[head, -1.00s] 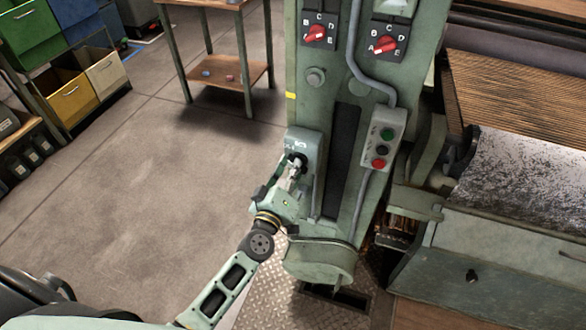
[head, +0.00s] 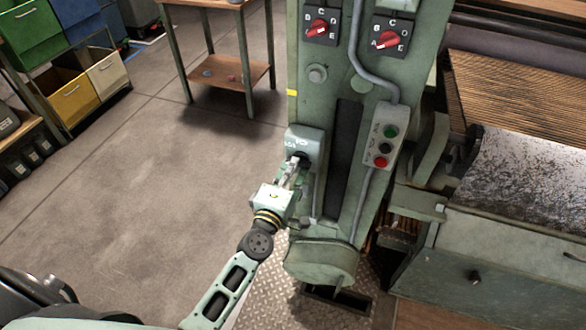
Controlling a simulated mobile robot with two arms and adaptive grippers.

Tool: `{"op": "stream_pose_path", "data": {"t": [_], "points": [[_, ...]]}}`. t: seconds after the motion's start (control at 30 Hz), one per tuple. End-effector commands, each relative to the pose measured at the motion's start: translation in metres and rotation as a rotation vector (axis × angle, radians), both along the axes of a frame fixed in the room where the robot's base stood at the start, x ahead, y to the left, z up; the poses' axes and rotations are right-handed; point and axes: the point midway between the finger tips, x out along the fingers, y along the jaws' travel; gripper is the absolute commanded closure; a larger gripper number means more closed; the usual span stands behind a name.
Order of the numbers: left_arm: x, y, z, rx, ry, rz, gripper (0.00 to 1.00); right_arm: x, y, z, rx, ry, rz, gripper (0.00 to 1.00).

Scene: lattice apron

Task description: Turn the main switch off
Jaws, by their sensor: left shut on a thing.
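The main switch (head: 304,143) is a pale green box low on the left side of the green machine column, with a dark rotary knob. My left gripper (head: 297,164) reaches it from below and is shut on the knob. The fingers cover much of the knob, so its exact position is hard to tell. My right gripper is not in view.
Two red rotary selectors (head: 391,40) sit higher on the column (head: 311,95). A grey button box (head: 384,136) with green, black and red buttons and a conduit is to the right. A wooden-shelved table (head: 222,72) stands behind.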

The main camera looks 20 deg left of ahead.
Motion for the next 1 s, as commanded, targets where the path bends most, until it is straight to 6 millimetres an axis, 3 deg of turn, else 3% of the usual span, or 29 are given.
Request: {"op": "stream_pose_path", "data": {"t": [0.57,0.6,0.77,1.0], "points": [[-0.0003,0.0005,-0.0009,-0.035,0.002,0.002,1.0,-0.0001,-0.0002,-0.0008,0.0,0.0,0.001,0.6],[-0.0003,0.0005,-0.0009,-0.035,0.002,0.002,0.86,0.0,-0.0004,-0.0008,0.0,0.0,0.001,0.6],[-0.0003,0.0004,-0.0007,-0.033,0.002,0.001,0.72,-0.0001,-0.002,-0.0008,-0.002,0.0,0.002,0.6],[-0.0001,0.0002,-0.0005,-0.031,0.002,0.001,0.71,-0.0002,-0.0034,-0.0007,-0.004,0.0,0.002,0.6]]}}
